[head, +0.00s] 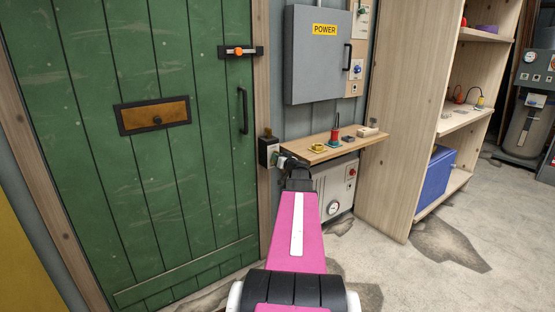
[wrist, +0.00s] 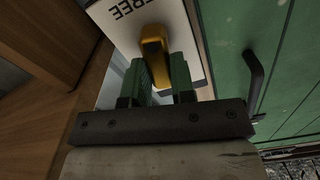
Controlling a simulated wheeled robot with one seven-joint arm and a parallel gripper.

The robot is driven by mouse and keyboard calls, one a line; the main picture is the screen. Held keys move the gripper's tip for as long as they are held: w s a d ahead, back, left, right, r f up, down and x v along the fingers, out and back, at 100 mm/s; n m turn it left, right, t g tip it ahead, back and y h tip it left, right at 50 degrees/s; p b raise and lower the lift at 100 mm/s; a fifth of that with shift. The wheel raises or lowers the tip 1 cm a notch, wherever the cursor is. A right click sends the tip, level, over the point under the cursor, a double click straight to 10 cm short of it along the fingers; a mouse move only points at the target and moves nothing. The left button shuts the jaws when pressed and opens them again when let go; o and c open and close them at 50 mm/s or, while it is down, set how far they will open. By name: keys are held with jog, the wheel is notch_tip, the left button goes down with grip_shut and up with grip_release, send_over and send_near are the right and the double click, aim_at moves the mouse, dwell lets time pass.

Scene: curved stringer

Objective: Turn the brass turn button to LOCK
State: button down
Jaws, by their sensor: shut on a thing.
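The brass turn button (wrist: 153,48) is a yellow knob on a white plate (wrist: 183,28) in the wrist view. The plate's visible word, FREE, appears upside down there; no LOCK mark shows. My gripper (wrist: 164,72) has its two green fingers at the lower part of the button, shut on it. The button's long side runs roughly up and down in the wrist view. In the head view my gripper (head: 283,161) is at the small plate (head: 274,156) beside the green door's frame, and the button itself is hidden or too small to make out.
The green door (head: 180,190) with a black handle (head: 243,110) is on the left. A wooden shelf (head: 362,144) with small items is just right of my gripper, below a grey POWER box (head: 315,60). A tall shelf unit (head: 400,120) stands further right.

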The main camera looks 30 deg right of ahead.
jog(key=shift+a+f+m, duration=0.1)
jog(key=shift+f+m, duration=0.15)
jog(key=shift+m, duration=5.25)
jog(key=shift+d+f+m, duration=0.1)
jog(key=shift+f+m, duration=0.1)
jog(key=shift+m, duration=5.3)
jog(key=shift+a+f+m, duration=0.1)
jog(key=shift+f+m, duration=0.15)
jog(key=shift+m, duration=5.25)
jog(key=shift+s, duration=0.1)
jog(key=c, duration=1)
grip_release()
jog(key=shift+o, duration=0.2)
